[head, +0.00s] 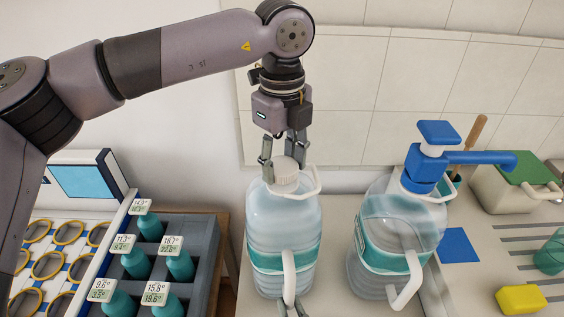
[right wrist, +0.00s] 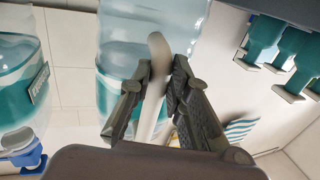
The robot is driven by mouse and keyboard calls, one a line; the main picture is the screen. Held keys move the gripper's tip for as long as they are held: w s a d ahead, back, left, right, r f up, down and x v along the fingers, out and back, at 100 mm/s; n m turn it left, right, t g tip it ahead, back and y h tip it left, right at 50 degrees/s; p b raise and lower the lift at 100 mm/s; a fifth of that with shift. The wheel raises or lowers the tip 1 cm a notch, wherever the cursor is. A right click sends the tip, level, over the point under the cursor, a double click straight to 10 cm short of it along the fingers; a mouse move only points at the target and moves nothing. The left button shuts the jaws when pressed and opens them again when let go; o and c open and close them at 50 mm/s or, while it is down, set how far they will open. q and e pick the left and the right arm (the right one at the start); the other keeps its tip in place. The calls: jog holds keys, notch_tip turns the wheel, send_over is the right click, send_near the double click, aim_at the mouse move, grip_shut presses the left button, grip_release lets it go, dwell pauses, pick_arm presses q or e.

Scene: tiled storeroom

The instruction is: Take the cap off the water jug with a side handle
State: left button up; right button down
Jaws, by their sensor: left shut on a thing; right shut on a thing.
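A clear water jug (head: 268,225) with a teal label and a white side handle (head: 289,270) stands upright on the counter. Its whitish cap (head: 286,172) is at the neck, beside a white carrying loop. My left gripper (head: 283,160) comes down from above and is shut on the cap, one finger on each side. My right gripper (right wrist: 154,88) is shut on the side handle, which also shows between its fingers in the right wrist view (right wrist: 157,62). In the head view only its tips show, at the bottom edge.
A second jug (head: 385,225) with a blue pump (head: 428,165) stands close on the right. A grey crate (head: 205,262) of teal bottles with tags is at left. A yellow sponge (head: 521,299), a blue square (head: 458,245) and a green-lidded container (head: 505,188) lie farther right.

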aim_at(282, 165)
pick_arm(q)
jog(key=shift+r, duration=0.65)
pick_arm(e)
jog(key=shift+f, duration=0.1)
pick_arm(q)
jog(key=shift+r, duration=2.05)
pick_arm(e)
jog(key=shift+a, duration=0.1)
jog(key=c, duration=1.4)
grip_release()
